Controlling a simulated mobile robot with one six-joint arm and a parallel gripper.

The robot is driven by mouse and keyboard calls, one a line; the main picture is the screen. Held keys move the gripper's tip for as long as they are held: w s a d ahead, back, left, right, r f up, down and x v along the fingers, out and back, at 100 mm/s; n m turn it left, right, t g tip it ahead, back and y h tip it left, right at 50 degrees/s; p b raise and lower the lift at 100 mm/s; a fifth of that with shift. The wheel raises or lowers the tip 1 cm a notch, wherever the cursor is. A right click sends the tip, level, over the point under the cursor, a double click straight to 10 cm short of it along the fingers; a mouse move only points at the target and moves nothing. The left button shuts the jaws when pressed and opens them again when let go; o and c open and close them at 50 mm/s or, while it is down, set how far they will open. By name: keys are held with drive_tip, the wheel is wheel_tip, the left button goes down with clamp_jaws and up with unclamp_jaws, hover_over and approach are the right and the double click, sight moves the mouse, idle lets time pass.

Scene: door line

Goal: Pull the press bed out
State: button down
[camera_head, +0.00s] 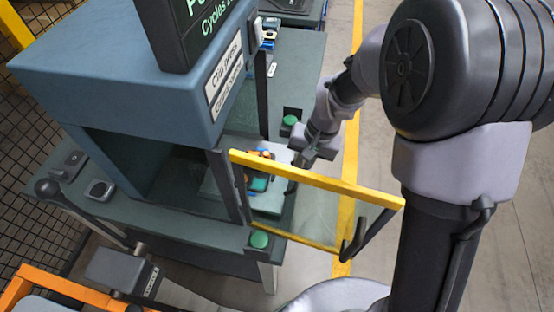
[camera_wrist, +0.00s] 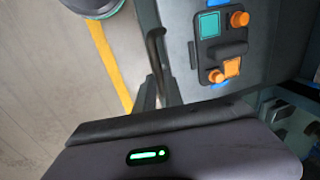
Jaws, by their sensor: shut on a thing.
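The press bed (camera_head: 266,204) is a pale blue-grey plate at the opening of the blue press (camera_head: 110,75). It carries a dark fixture with teal and orange pieces, seen clearly in the wrist view (camera_wrist: 220,48). A dark bar handle (camera_wrist: 155,45) runs along the bed's outer edge. My gripper (camera_head: 291,186) is at this edge, partly behind the press door in the head view. In the wrist view my gripper (camera_wrist: 157,92) is shut on the handle. The far part of the bed is hidden inside the press.
The yellow-framed clear door (camera_head: 318,180) stands open, reaching out close beside my arm. Green buttons (camera_head: 260,240) sit on the bench (camera_head: 185,222). A black-knobbed lever (camera_head: 48,188) is at the left. Open floor with a yellow line (camera_head: 350,200) lies to the right.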

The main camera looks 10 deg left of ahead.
drive_tip(key=d, duration=0.7)
drive_tip(key=shift+s, duration=0.25)
drive_tip(key=c, duration=1.5)
unclamp_jaws()
drive_tip(key=shift+o, duration=0.2)
drive_tip(key=d+r+p, duration=0.3)
drive_tip(key=r+p, duration=0.3)
drive_tip(key=r, duration=1.1)
drive_tip(key=shift+s+d, duration=0.15)
